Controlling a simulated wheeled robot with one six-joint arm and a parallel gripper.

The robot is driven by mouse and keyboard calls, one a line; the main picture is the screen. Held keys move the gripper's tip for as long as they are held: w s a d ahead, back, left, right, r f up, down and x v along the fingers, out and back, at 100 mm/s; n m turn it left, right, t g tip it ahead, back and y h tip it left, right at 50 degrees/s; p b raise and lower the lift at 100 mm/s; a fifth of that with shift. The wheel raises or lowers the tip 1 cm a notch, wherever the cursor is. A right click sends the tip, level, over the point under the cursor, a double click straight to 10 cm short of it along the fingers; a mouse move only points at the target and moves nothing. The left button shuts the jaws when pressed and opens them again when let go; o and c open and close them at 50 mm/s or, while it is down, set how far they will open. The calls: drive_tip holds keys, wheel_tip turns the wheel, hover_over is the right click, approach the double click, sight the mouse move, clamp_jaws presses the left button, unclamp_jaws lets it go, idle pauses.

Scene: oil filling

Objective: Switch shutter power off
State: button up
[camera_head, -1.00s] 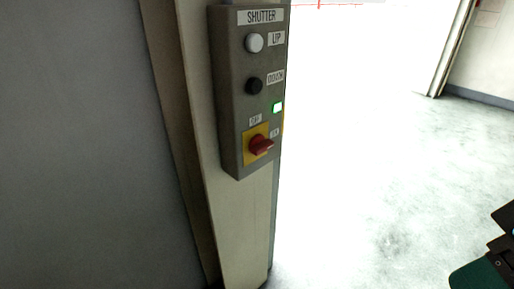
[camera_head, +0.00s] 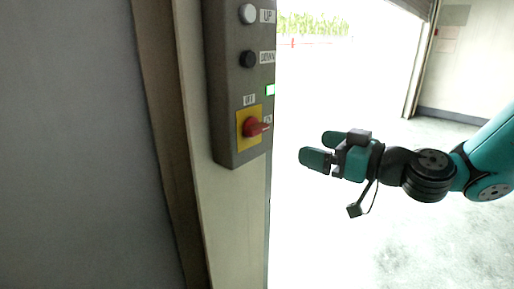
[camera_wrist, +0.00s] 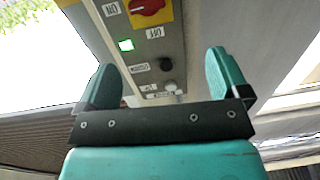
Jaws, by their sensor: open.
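The shutter control box (camera_head: 226,79) is a grey panel on a pillar, left of centre in the head view. Its red rotary power switch (camera_head: 252,127) sits on a yellow plate near the bottom, with the handle turned to the right. A small green light (camera_head: 270,90) above it is lit. My gripper (camera_head: 323,148) is to the right of the box, open and empty, apart from the switch. In the wrist view the red switch (camera_wrist: 146,6) is at the top edge, partly cut off, beyond the open fingers (camera_wrist: 168,90).
A white UP button (camera_head: 247,13) and a black DOWN button (camera_head: 248,59) sit above the switch. The pillar (camera_head: 240,215) carries the box, with a grey wall (camera_head: 75,140) to its left. The doorway and floor to the right are open.

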sight(261, 127)
drive_tip(key=shift+t, duration=0.5)
drive_tip(key=p+x, duration=0.3)
drive_tip(key=x, duration=0.2)
drive_tip(key=p+x, duration=0.2)
drive_tip(key=x, duration=0.4)
drive_tip(key=w+d+p+x, duration=0.1)
drive_tip(key=p+x, duration=0.2)
drive_tip(key=x, duration=0.2)
drive_tip(key=shift+w+a+f+p, duration=0.2)
drive_tip(key=shift+w+a+p, duration=0.1)
drive_tip(key=shift+a, duration=0.05)
drive_tip(key=shift+w+a+f, duration=0.1)
drive_tip(key=shift+w+a, duration=0.1)
drive_tip(key=shift+w, duration=0.05)
drive_tip(key=shift+c, duration=0.4)
drive_tip(key=c, duration=0.9)
drive_tip(key=shift+o, duration=0.2)
